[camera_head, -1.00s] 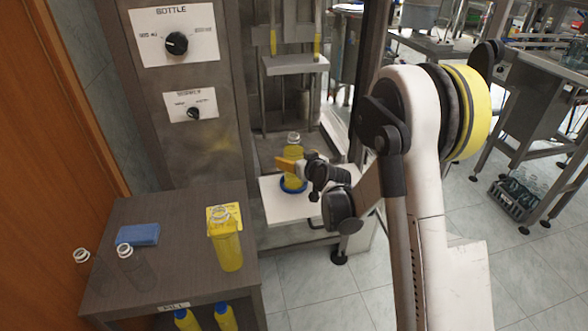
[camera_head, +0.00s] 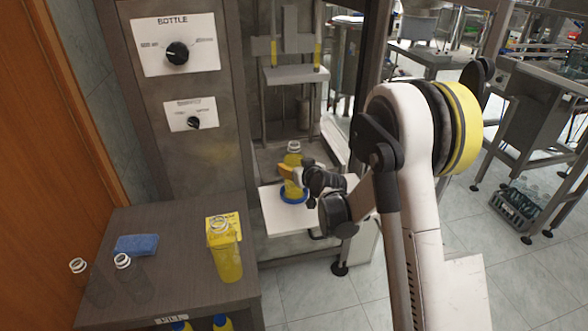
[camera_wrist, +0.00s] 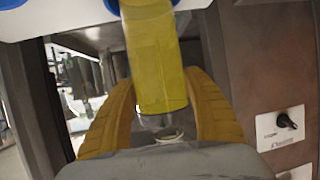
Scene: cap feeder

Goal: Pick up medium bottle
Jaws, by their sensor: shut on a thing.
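A bottle of yellow liquid with a clear neck (camera_head: 294,160) stands upright at the blue ring (camera_head: 292,198) on the white platform (camera_head: 268,212) of the machine. My gripper (camera_head: 289,173) reaches it from the right and is shut around its upper part. In the wrist view, the yellow fingers flank the bottle (camera_wrist: 153,50), whose neck points to the bottom of the picture. I cannot tell whether the bottle's base is resting in the ring or slightly raised. Another yellow bottle (camera_head: 227,260), taller looking, stands on the side table beside a yellow label.
The side table (camera_head: 185,230) also holds a blue sponge (camera_head: 137,245) and two empty clear bottles (camera_head: 128,275). A metal plate (camera_head: 297,75) hangs above the held bottle. A dial panel (camera_head: 177,48) is at the left. Open floor lies in front.

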